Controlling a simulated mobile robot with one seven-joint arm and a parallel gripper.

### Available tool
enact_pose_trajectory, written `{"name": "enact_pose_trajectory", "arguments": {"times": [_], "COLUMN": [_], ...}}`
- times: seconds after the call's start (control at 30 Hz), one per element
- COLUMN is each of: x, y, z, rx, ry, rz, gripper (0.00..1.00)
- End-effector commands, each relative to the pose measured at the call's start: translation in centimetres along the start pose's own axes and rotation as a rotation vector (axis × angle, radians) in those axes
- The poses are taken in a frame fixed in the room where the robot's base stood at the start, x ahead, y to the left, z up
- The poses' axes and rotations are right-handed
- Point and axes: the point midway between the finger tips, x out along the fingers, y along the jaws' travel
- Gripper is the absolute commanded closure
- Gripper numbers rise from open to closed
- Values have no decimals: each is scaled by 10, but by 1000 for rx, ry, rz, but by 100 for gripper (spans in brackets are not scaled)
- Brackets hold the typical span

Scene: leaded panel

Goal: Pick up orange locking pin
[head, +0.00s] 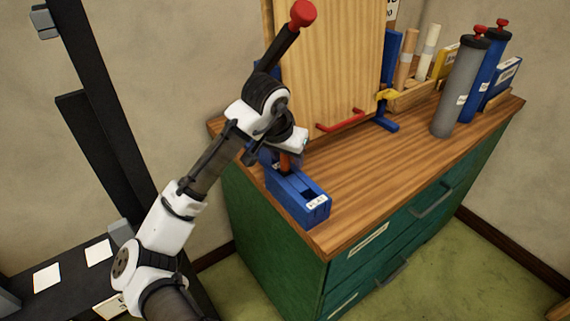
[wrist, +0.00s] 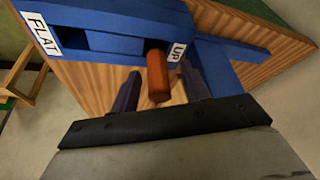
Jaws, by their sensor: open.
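The orange locking pin (wrist: 158,75) stands out of a blue fixture (wrist: 130,18) by its "UP" label in the wrist view; another label there reads "FLAT". My gripper (wrist: 161,72) is open, with one dark finger on each side of the pin and visible gaps between. Whether the fingers touch it cannot be told, but they are not closed on it. In the head view a small part of the pin (head: 285,163) shows below my wrist, above the blue fixture (head: 313,208). My fingers are mostly hidden there.
The fixture sits at the left front of a wooden worktop (head: 375,170) on a green cabinet. A wooden panel (head: 325,60) with a red bar (head: 341,120) stands behind. Grey (head: 458,90) and blue cylinders stand at the right.

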Motion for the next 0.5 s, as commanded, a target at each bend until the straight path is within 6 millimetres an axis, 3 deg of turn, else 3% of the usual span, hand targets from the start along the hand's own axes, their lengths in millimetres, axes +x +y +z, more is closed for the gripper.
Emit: {"name": "enact_pose_trajectory", "arguments": {"times": [0.2,0.5], "x": [0,0], "y": [0,0], "z": [0,0], "rx": [-1,-1], "ry": [1,1], "rz": [0,0], "gripper": [56,96]}}
